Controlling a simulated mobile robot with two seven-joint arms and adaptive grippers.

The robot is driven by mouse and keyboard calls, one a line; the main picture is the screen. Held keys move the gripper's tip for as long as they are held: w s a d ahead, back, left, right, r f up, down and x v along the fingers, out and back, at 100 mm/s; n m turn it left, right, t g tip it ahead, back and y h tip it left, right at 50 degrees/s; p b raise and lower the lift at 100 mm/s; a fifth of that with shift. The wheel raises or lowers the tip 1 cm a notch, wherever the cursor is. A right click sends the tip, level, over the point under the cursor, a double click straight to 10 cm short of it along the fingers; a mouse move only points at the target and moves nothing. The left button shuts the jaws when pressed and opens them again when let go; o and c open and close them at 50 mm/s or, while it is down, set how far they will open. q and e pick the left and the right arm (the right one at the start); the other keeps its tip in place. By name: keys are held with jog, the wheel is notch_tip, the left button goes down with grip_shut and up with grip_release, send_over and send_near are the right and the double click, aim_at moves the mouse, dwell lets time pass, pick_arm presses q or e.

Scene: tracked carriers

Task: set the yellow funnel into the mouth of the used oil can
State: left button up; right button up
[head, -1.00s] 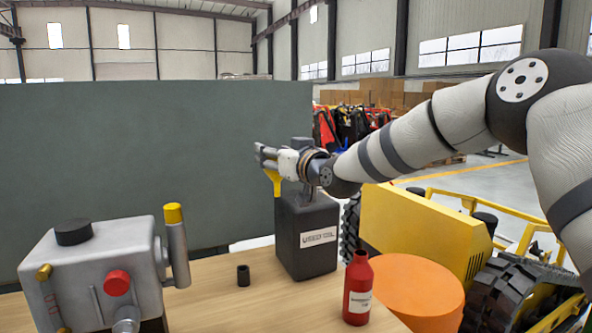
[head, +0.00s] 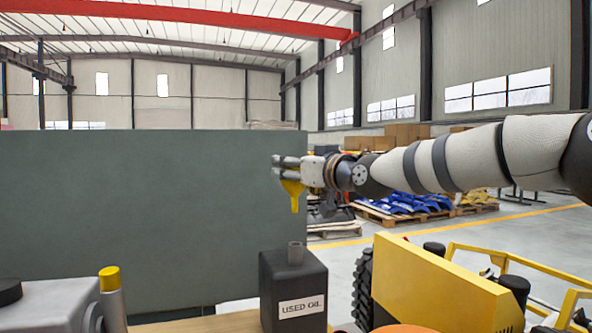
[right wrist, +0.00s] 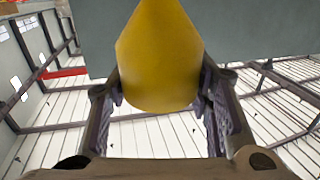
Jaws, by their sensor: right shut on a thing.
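The yellow funnel (head: 292,188) hangs spout down from my right gripper (head: 286,168), which is shut on it. In the right wrist view the funnel (right wrist: 158,55) sits between the two fingers (right wrist: 160,110). The used oil can (head: 293,285) is a dark box with a white "USED OIL" label, standing on the table. Its short grey mouth (head: 296,253) points up and is uncovered. The spout tip shows above the mouth in the picture, with a clear gap; whether it is in line in depth I cannot tell. My left gripper is out of view.
A grey metal unit (head: 45,305) with a yellow-capped cylinder (head: 110,282) stands at the left of the wooden table (head: 200,323). A dark green panel (head: 150,215) rises behind. A yellow tracked carrier (head: 440,290) is at the right, with an orange round top (head: 405,328) at the bottom edge.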

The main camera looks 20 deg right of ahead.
aim_at(295, 212)
jog(key=shift+d+f, duration=0.1)
jog(key=shift+f, duration=4.75)
jog(key=o, duration=1.2)
jog(key=shift+o, duration=0.2)
jog(key=v, duration=1.2)
